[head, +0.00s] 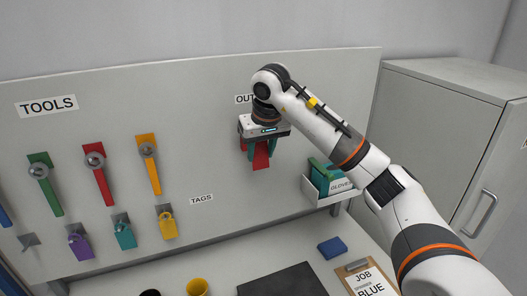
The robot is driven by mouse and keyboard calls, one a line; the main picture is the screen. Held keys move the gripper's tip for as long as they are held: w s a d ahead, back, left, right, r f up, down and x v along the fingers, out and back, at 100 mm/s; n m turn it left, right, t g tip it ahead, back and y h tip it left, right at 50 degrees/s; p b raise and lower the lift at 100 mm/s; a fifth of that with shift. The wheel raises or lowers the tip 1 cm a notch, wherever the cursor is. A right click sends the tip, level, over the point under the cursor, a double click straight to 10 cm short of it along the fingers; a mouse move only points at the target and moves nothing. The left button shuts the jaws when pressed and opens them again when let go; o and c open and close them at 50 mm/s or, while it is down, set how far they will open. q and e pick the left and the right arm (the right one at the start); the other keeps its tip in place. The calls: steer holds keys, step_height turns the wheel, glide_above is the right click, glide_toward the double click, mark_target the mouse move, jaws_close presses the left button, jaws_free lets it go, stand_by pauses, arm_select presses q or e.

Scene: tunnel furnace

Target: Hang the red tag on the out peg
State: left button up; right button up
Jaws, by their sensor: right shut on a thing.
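The red tag (261,159) hangs down between the fingers of my right gripper (259,146), in front of the grey board, below the "OUT" label (243,99). My right gripper is shut on the tag. The gripper body and wrist partly cover the label and hide any out peg behind them. I cannot tell whether the tag touches a peg or the board. My left gripper is not in view.
Purple (79,246), teal (125,236) and yellow (167,226) tags hang on the board (220,160), beside an empty hook (29,241). Coloured tools hang above. A glove box (328,182) sits right of the gripper; a grey cabinet (435,125) stands further right.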

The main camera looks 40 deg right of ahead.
steer(key=shift+w+d+f+p, duration=0.1)
steer(key=shift+w+d+f, duration=0.1)
steer(key=shift+w, duration=0.65)
steer(key=shift+w+d+f+p, duration=0.15)
steer(key=shift+w+d, duration=0.05)
steer(key=shift+w, duration=0.7)
steer(key=shift+w+d+f+p, duration=0.1)
steer(key=shift+w+d+f, duration=0.1)
steer(key=shift+w, duration=0.65)
steer(key=o, duration=1)
steer(key=shift+r, duration=0.15)
